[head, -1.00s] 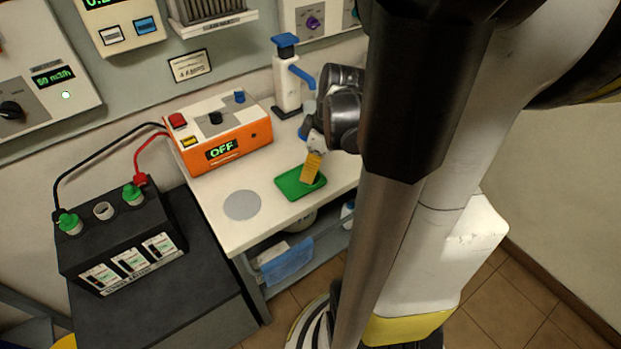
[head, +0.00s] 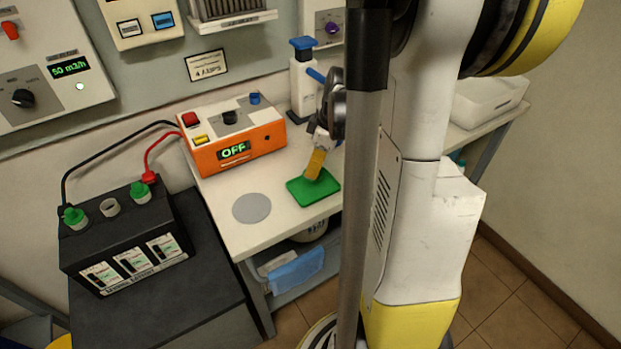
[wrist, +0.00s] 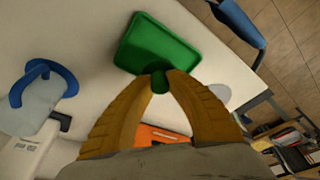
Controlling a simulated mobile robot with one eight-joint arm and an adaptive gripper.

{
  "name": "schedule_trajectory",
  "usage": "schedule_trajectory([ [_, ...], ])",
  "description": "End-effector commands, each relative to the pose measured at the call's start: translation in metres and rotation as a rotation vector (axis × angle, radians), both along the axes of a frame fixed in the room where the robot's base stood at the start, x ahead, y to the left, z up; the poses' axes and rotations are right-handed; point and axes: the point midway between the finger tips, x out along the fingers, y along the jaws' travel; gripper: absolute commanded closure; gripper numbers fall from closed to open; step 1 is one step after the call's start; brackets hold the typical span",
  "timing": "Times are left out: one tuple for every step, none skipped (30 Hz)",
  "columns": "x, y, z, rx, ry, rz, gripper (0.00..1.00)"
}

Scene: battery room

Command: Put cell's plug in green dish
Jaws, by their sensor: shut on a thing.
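The green dish (head: 325,188) lies flat on the white bench, and it fills the upper middle of the wrist view (wrist: 158,46). My gripper (head: 312,177), with yellow-orange fingers, is over the dish. In the wrist view my gripper (wrist: 160,80) is shut on a small green plug (wrist: 160,83), which shows between the fingertips in front of the dish's near edge. I cannot tell the plug's height above the dish. The black battery (head: 130,238) stands at the left. Its middle cell opening (head: 110,207) is uncapped, with green plugs on either side.
An orange charger box (head: 235,145) reading OFF stands behind a grey disc (head: 252,208) on the bench. A white dispenser with a blue top (head: 303,80) stands close behind my gripper. A white tray (head: 488,100) is at the right.

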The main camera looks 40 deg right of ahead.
Motion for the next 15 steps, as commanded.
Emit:
schedule_trajectory([
  [0.000, 0.000, -0.007, 0.000, 0.000, 0.000, 0.99],
  [0.000, 0.000, -0.011, 0.000, 0.000, 0.000, 0.99],
  [0.000, 0.000, -0.018, 0.000, 0.000, 0.000, 0.99],
  [0.000, 0.000, -0.024, 0.000, 0.000, 0.000, 0.99],
  [0.000, 0.000, -0.029, 0.000, 0.000, 0.000, 0.99],
  [0.000, 0.000, -0.035, 0.000, 0.000, 0.000, 0.99],
  [0.000, 0.000, -0.038, 0.000, 0.000, -0.001, 0.99],
  [0.000, 0.000, -0.039, 0.000, 0.000, -0.001, 0.99],
  [0.000, 0.000, -0.039, 0.000, 0.000, -0.001, 0.99],
  [0.000, 0.000, -0.038, 0.000, 0.000, -0.001, 0.99],
  [-0.001, 0.000, -0.038, 0.000, 0.000, -0.001, 0.99],
  [-0.001, 0.000, -0.037, 0.000, 0.000, -0.001, 0.99],
  [-0.001, 0.000, -0.037, 0.000, 0.000, -0.001, 0.99],
  [-0.001, 0.000, -0.037, 0.000, 0.000, -0.001, 0.99],
  [-0.001, 0.000, -0.037, 0.000, 0.000, -0.001, 0.99],
])
